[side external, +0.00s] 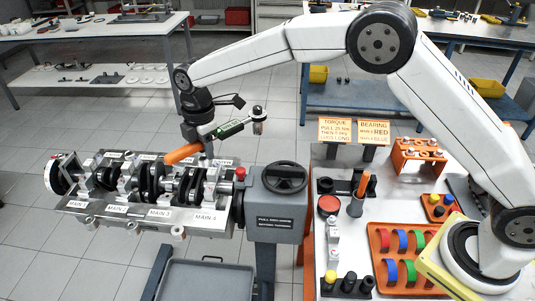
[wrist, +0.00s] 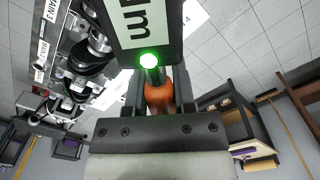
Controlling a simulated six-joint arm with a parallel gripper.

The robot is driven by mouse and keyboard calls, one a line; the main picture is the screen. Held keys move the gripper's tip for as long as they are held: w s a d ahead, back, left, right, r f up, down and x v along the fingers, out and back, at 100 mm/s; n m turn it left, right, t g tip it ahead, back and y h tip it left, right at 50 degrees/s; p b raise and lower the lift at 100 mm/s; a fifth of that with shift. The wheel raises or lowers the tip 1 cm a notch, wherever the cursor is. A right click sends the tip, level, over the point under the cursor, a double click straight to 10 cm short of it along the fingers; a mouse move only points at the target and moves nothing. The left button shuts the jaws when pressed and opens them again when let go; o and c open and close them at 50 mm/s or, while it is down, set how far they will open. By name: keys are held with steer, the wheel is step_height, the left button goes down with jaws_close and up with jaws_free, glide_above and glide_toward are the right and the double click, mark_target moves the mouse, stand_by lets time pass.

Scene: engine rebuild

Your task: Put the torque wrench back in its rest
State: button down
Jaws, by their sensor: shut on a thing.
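The torque wrench has an orange handle (side external: 184,154), a display body with a green light (side external: 228,129) and a metal head at its right end. My gripper (side external: 206,142) is shut on the wrench and holds it tilted above the engine block (side external: 150,190), near the MAIN 4 end. In the wrist view the orange handle (wrist: 158,98) sits between the fingers of my gripper (wrist: 159,85), and the "Nm" display (wrist: 142,22) with a lit green lamp lies beyond. I cannot tell which fixture is the wrench's rest.
A grey stand box with a black handwheel (side external: 284,177) stands right of the block.

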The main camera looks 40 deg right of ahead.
steer(key=s+d+m, duration=0.3)
steer(key=d+m, duration=0.8)
steer(key=d, duration=0.2)
steer(key=s+d+m, duration=0.2)
steer(key=d+m, duration=0.8)
steer(key=d, duration=0.2)
steer(key=s+d+m, duration=1.6)
steer(key=s+m, duration=0.4)
steer(key=m, duration=0.5)
step_height(320, 180, down, 9)
steer(key=shift+s+f, duration=0.1)
steer(key=shift+f, duration=3.6)
